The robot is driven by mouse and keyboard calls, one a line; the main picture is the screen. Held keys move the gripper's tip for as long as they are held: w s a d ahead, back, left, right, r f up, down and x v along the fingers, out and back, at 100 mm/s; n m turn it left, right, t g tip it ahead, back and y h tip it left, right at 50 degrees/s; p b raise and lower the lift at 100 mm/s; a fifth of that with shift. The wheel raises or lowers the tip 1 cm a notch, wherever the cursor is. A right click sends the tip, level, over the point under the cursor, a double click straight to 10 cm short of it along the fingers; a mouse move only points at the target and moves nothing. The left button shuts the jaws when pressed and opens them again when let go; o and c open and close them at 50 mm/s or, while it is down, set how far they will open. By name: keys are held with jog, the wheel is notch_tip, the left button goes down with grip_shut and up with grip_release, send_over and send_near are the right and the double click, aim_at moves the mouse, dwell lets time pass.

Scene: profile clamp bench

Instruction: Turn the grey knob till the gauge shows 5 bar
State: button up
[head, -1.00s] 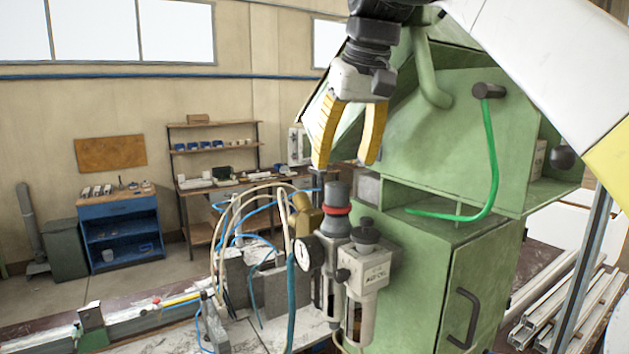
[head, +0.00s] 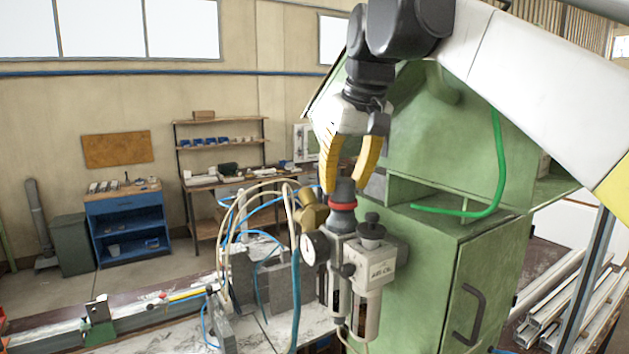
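The grey knob (head: 342,190) stands upright on top of the air unit, with a red ring (head: 342,206) under it. The round white gauge (head: 314,248) faces left on the unit's side; its needle is too small to read. My gripper (head: 347,184) points down with its yellow fingers apart, one on each side of the knob's top. I cannot tell whether the fingertips touch the knob. A second, darker cap (head: 371,226) sits on the oiler part (head: 375,268) to the right of the knob.
A green machine cabinet (head: 440,270) stands close behind and right of the unit. Beige and blue hoses (head: 240,215) loop up just left of the gauge. A brass-coloured part (head: 311,208) sits close to the knob's left. Metal profiles (head: 565,300) lie at right.

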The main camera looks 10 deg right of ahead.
jog(key=shift+a+r+m+h+p, duration=0.1)
jog(key=shift+m+h+p, duration=0.4)
jog(key=shift+m, duration=1.1)
jog(key=o, duration=1.2)
jog(key=shift+w, duration=0.15)
jog(key=shift+c, duration=0.2)
jog(key=v, duration=1.2)
